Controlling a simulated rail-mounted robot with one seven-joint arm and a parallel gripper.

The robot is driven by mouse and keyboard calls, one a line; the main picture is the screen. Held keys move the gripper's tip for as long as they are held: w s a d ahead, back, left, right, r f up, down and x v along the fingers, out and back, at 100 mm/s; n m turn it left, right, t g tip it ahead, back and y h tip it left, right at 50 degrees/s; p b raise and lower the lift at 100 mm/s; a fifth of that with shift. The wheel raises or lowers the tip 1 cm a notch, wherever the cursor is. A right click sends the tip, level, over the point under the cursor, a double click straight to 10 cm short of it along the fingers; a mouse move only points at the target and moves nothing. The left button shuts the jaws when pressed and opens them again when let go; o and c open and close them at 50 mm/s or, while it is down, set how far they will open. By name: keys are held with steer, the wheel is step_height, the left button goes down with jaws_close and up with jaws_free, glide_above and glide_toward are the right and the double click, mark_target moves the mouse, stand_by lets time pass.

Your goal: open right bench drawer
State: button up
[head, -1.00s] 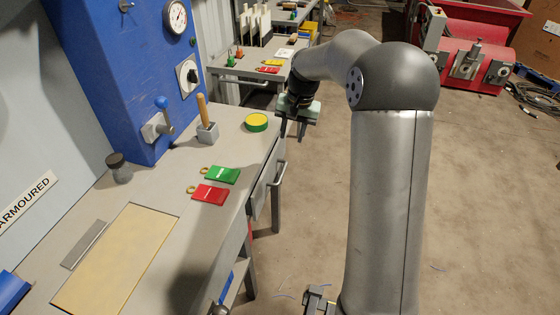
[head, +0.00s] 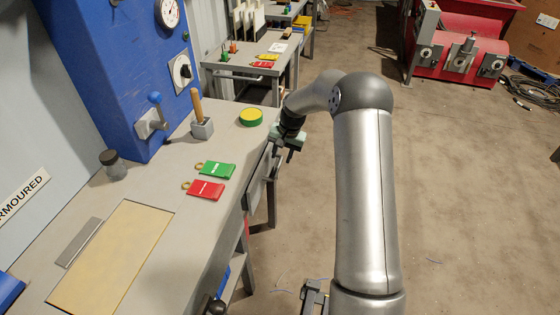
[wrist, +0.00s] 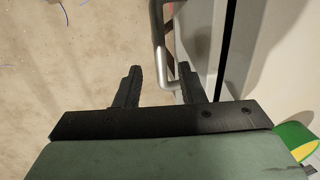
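The bench drawer front (head: 257,190) is on the bench's right side in the head view. Its metal bar handle (wrist: 158,30) shows at the top centre of the wrist view, beside the pale drawer front (wrist: 200,40). My gripper (head: 290,150) is beside the bench edge, near the far end of the drawer. In the wrist view my gripper (wrist: 158,85) is open, its two black fingers apart. The handle's near end appears between the fingertips, close to the right finger; I cannot tell if they touch. The drawer looks shut or nearly so.
On the bench (head: 150,180) lie a green tag (head: 216,170), a red tag (head: 205,190) and a yellow-green round tin (head: 251,117). A blue machine (head: 110,60) stands on the bench's left.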

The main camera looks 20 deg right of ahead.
mark_target(279, 165)
steer(key=shift+w+a+f, duration=0.1)
steer(key=shift+a+f, duration=0.05)
steer(key=shift+f, duration=0.75)
steer(key=shift+w+a+f, duration=0.1)
steer(key=shift+a+f, duration=0.05)
steer(key=shift+f, duration=0.7)
jaws_close()
steer(key=shift+s, duration=0.1)
